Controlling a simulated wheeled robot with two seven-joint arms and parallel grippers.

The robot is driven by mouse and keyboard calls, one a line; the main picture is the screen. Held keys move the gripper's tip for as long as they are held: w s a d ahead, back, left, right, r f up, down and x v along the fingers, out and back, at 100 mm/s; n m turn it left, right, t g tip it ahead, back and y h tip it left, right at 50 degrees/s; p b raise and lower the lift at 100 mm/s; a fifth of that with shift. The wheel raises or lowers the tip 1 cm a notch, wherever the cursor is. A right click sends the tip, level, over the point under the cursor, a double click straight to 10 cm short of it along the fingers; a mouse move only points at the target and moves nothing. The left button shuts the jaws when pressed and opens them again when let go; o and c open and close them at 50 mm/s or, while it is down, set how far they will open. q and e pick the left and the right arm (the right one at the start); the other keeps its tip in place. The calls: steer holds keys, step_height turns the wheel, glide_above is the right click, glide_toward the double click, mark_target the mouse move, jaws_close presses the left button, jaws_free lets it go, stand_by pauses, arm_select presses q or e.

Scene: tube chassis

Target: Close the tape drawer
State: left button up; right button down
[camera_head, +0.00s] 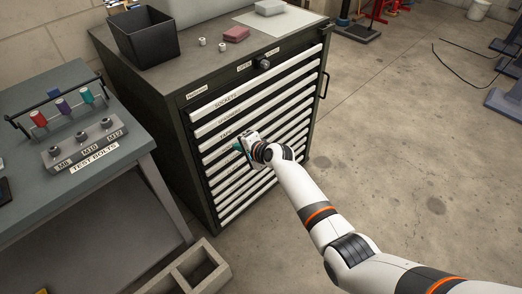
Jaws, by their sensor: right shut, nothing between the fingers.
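The tape drawer (226,135) is one of the upper white-fronted drawers of a dark tool cabinet (150,110), with a small "TAPE" label. Its front looks level with the other drawer fronts, and I see no clear gap there. My right gripper (243,146) is shut and empty in front of the cabinet, at about the height of the tape drawer. It covers part of the drawer fronts, and I cannot tell whether it touches them. My left gripper is not in view.
A black bin (146,40), a red block (236,34) and small parts stand on the cabinet top. A workbench (50,195) with a test-bolt block (85,145) is at left. A divided crate (190,268) lies on the floor in front. The floor at right is mostly clear.

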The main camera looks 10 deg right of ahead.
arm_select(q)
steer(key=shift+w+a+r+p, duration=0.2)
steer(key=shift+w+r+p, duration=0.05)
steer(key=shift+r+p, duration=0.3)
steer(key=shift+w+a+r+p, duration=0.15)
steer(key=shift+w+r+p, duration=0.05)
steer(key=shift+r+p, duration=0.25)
arm_select(e)
steer(key=v, duration=0.7)
steer(key=shift+s, duration=0.2)
